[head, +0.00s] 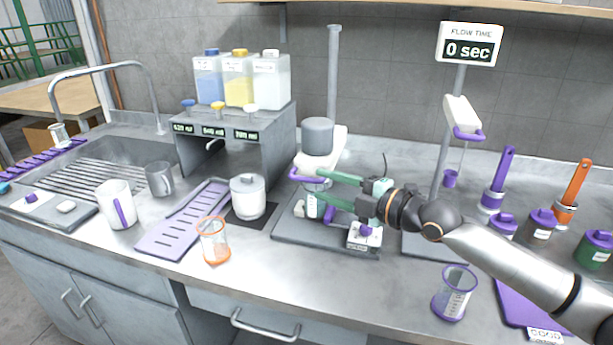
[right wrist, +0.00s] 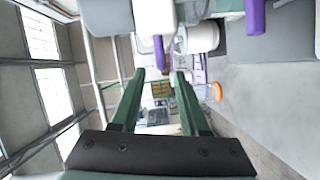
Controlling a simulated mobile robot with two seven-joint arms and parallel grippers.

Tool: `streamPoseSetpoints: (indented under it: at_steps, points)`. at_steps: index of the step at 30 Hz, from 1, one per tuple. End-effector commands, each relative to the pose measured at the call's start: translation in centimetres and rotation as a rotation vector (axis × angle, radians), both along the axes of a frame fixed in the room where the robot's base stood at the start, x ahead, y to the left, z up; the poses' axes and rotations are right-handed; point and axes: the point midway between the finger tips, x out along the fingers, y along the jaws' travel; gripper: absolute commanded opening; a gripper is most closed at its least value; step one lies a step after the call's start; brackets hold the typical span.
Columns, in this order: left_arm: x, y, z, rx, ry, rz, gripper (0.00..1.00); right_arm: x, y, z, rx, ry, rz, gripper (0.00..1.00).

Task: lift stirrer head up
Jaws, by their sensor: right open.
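The stirrer head (head: 318,140) is a grey cylinder on a white body, mounted on an upright grey post (head: 333,75) in the head view. A purple handle (head: 303,178) sticks out at its lower left. My right gripper (head: 322,185) reaches in from the right, its green fingers open, one above the other, at the handle's height. In the right wrist view, a purple bar (right wrist: 160,52), likely this handle, shows between the open fingertips (right wrist: 159,75). I cannot tell whether the fingers touch it. A small vessel under the head is partly hidden by the fingers. My left gripper is not in view.
A white control box with a purple knob (head: 364,237) sits on the stirrer's base, below my wrist. A white lidded pot (head: 248,197) and an orange-rimmed beaker (head: 214,242) stand left. A purple-rimmed beaker (head: 454,293) stands near my right forearm. Space above the head is open.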

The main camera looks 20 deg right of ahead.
Motion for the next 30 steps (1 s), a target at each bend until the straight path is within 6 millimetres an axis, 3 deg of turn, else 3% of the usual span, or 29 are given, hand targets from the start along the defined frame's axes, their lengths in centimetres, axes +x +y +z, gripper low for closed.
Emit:
streamPoseSetpoints:
  at_steps: [10,23,30]
  points:
    - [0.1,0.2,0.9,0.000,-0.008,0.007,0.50,3.8,2.6,-0.3,0.001,0.002,0.001,0.45]
    - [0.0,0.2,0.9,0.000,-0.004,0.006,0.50,4.5,3.1,-0.5,-0.002,0.001,0.001,0.45]
    - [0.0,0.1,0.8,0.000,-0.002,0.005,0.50,4.5,3.1,-0.5,-0.001,0.002,0.001,0.20]
